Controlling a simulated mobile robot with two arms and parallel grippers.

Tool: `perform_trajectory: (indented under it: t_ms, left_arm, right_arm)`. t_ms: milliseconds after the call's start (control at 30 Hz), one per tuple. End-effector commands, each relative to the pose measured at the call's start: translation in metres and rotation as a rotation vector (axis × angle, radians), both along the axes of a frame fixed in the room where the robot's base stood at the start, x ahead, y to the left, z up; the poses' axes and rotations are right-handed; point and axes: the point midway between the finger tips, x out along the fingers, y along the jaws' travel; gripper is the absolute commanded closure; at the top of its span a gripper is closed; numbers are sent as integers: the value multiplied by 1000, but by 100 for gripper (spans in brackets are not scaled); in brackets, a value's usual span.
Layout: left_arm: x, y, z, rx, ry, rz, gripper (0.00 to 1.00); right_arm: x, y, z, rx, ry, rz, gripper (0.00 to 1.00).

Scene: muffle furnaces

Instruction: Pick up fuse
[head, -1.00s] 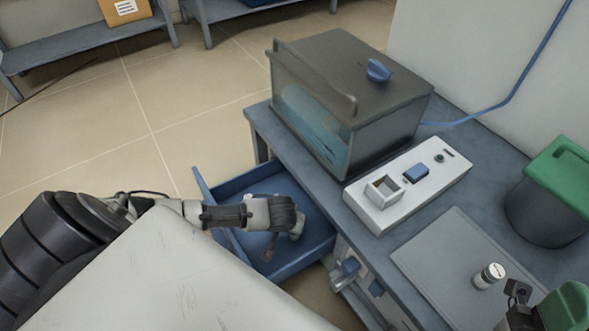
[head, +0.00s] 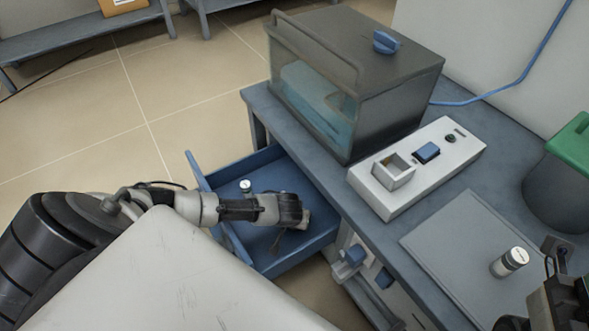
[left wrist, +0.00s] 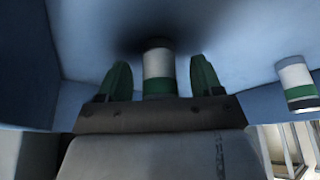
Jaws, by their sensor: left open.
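A white fuse with green bands (left wrist: 158,70) stands between the two green fingers of my left gripper (left wrist: 162,80) in the left wrist view. Small gaps show on both sides, so the gripper is open around it. A second white and green fuse (left wrist: 297,82) is to the right there. In the head view my left gripper (head: 291,228) reaches down into the open blue drawer (head: 262,158). One fuse's light top (head: 246,186) shows in the drawer behind my arm; the other is hidden by my gripper. My right gripper (head: 565,300) is partly cut off at the lower right, its jaws unclear.
A white panel with a square socket and blue switch (head: 427,152), a furnace box (head: 375,75) and a green-lidded bin (head: 570,170) stand there. The drawer walls surround my left gripper.

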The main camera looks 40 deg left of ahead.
Motion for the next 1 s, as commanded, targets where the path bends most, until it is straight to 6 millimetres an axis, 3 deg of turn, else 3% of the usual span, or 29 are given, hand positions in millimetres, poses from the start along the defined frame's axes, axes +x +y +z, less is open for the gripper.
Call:
perform_trajectory:
  t_ms: [200, 567, 1000]
  left_arm:
    - [0, 0, 0, 0, 0, 0, 34]
    - [0, 0, 0, 0, 0, -1, 89]
    - [0, 0, 8, 0, 0, -1, 89]
  right_arm:
    - [0, 0, 1, 0, -1, 0, 60]
    - [0, 0, 1, 1, -2, 0, 60]
    - [-1, 0, 7, 4, -1, 1, 60]
